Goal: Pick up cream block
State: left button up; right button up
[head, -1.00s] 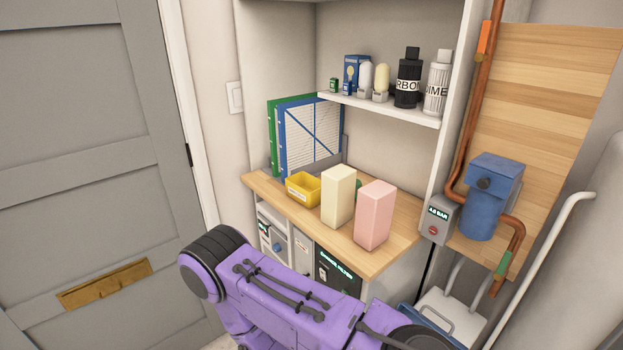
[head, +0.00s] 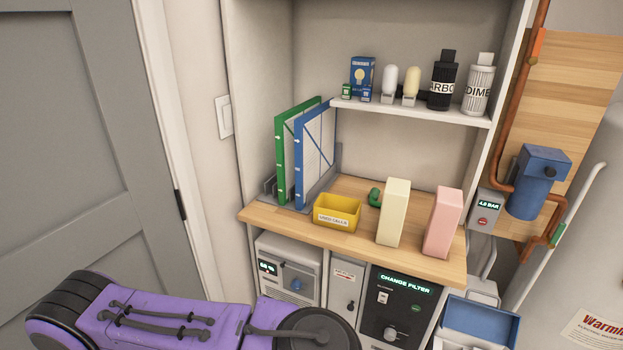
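The cream block (head: 393,213) stands upright on the wooden counter (head: 290,229), between the yellow bin and a pink block (head: 443,223). A narrow gap shows between the two blocks. All of its visible faces are clear of any gripper. A purple arm of mine crosses the bottom left of the head view, in front of the counter and apart from the block. Neither gripper is in the picture.
A yellow bin (head: 337,212) sits left of the block, with a small green item (head: 375,197) behind. Green (head: 297,151) and blue (head: 314,155) binders stand farther left. A shelf (head: 410,111) with bottles and bulbs hangs above. A blue filter housing (head: 537,182) is at right.

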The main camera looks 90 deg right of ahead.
aim_at(395, 199)
jog(key=z, duration=2)
